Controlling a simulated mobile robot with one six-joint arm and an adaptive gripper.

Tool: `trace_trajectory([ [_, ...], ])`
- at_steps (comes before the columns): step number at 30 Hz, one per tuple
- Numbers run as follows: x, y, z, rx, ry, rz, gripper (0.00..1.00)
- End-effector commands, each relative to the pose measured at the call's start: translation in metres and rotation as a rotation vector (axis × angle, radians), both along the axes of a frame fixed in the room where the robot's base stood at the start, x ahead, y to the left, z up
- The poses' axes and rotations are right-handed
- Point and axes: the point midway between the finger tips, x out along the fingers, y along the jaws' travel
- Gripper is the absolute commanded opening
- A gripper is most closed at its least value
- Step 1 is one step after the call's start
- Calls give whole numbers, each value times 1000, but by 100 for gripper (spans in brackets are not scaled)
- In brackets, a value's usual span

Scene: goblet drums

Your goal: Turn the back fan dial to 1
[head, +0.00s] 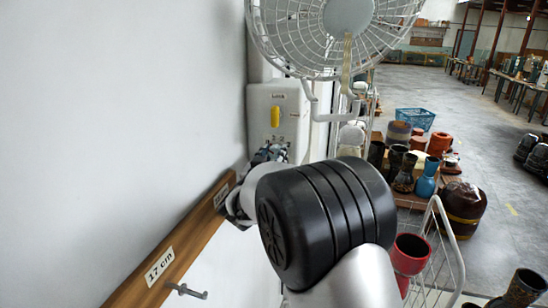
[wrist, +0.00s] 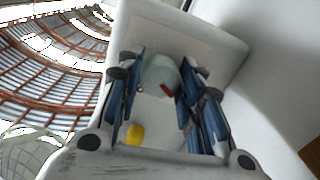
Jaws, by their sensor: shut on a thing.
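A pale round dial (wrist: 158,72) with a red mark sits on the face of a white box (wrist: 205,35) in the wrist view. My gripper (wrist: 163,78) has its two blue-padded fingers on either side of the dial and is shut on it. In the head view my gripper (head: 268,154) is against the lower front of the white box (head: 262,98) and hides the dial. Small printed marks show just above it, too small to read surely. The number that the dial points to cannot be told.
A yellow part (head: 275,117) is on the box above my gripper. A white caged fan (head: 295,40) stands above and right. A wooden rail (head: 180,240) runs along the wall with a hook (head: 187,291). Drums and a blue crate (head: 415,118) stand at right.

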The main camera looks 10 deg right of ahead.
Motion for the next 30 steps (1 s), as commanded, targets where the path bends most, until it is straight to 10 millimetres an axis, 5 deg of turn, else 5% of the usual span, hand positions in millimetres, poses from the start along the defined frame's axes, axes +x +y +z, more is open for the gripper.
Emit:
trace_trajectory([
  [30,1,1,-1,563,-286,-1,10],
])
